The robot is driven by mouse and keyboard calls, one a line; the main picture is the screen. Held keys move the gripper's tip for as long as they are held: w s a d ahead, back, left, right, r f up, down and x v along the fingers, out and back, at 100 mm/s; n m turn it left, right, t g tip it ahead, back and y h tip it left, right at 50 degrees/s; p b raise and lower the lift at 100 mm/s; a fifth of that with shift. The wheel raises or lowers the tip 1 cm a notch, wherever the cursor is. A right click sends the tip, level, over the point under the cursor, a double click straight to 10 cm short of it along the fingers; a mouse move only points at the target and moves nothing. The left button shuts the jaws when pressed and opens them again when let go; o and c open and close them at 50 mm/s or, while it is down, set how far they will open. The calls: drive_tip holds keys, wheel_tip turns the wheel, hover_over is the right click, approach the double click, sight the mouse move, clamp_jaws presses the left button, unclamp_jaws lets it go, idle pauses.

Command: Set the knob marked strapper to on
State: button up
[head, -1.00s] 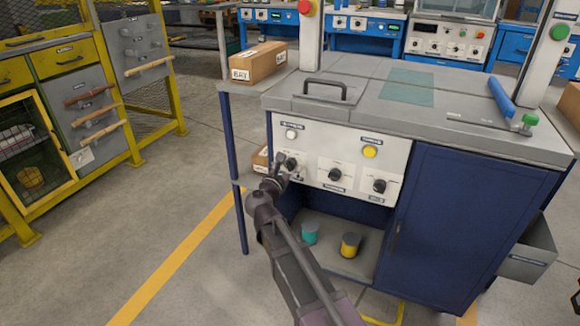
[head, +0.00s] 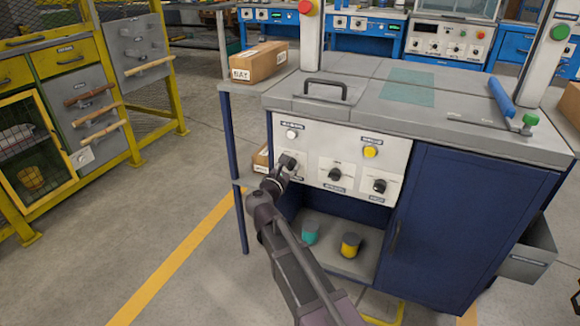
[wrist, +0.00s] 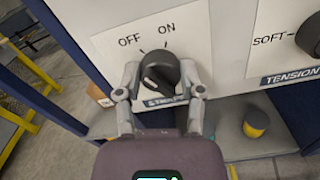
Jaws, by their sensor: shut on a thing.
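The strapper knob (wrist: 158,72) is a black rotary knob on a white panel, with OFF at its upper left and ON above it in the wrist view. Its blue label (wrist: 166,101) is partly hidden by my gripper. My gripper (wrist: 160,77) has one grey finger on each side of the knob and is shut on it. Which mark the knob points to is hard to tell. In the head view my gripper (head: 284,166) reaches the left end of the white panel and covers most of this knob.
The tension knob (wrist: 312,36) is to the right on the same panel. A white button (head: 292,134) and a yellow button (head: 370,151) sit above the knobs. A teal can (head: 310,232) and a yellow can (head: 350,244) stand on the shelf below. A table leg (head: 240,215) is left of my arm.

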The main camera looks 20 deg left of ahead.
drive_tip(key=m, duration=0.5)
drive_tip(key=shift+d+m, duration=0.1)
drive_tip(key=shift+m, duration=0.2)
drive_tip(key=m, duration=0.5)
drive_tip(key=shift+f, duration=0.1)
drive_tip(key=shift+w, duration=0.1)
drive_tip(key=o, duration=1.2)
drive_tip(key=shift+c, duration=0.2)
drive_tip(key=s, duration=1.2)
drive_tip(key=shift+a, duration=0.45)
